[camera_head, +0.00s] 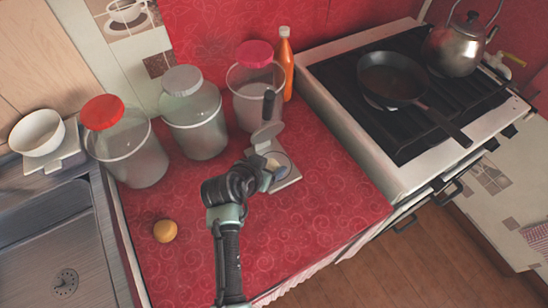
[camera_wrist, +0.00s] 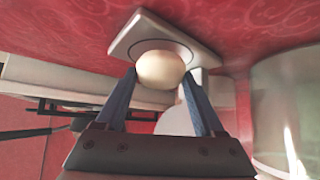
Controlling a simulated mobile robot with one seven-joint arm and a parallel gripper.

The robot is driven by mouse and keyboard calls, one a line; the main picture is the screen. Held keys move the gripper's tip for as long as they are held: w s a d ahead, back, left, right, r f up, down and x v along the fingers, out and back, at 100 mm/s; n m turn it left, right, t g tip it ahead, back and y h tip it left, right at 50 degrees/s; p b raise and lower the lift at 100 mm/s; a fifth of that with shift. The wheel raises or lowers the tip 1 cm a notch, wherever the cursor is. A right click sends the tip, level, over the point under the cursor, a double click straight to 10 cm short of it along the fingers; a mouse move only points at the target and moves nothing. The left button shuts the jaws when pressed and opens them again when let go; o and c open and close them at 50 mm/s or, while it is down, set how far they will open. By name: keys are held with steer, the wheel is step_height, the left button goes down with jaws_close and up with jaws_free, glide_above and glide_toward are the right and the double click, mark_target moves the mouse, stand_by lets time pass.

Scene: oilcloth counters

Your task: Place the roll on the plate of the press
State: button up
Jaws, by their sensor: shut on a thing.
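A pale, round roll (camera_wrist: 161,69) is between the two blue fingers of my gripper (camera_wrist: 161,78) in the wrist view. My gripper is shut on it. The press (camera_wrist: 127,46) has a light square base with a round plate, and the roll is over this plate. Whether the roll touches the plate, I cannot tell. In the head view, the press (camera_head: 290,181) stands on the red counter with its lid raised and a dark handle upright. My gripper (camera_head: 270,174) is at its plate there and hides most of the roll.
Three lidded jars, with red (camera_head: 104,111), grey (camera_head: 182,81) and pink (camera_head: 256,55) lids, stand behind, with an orange bottle (camera_head: 286,62). A yellow-orange round thing (camera_head: 165,231) lies at front left. The stove with a pan (camera_head: 392,76) is at right, a sink (camera_head: 50,240) at left.

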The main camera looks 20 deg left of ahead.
mark_target(274, 161)
steer(key=w, duration=0.3)
steer(key=shift+w+d, duration=0.15)
steer(key=shift+f, duration=0.7)
steer(key=shift+f, duration=0.25)
steer(key=o, duration=1.5)
steer(key=shift+s, duration=0.2)
steer(key=shift+s+r, duration=0.1)
steer(key=shift+r, duration=0.25)
steer(key=p+v, duration=0.1)
steer(key=v, duration=1)
steer(key=shift+s+r, duration=0.2)
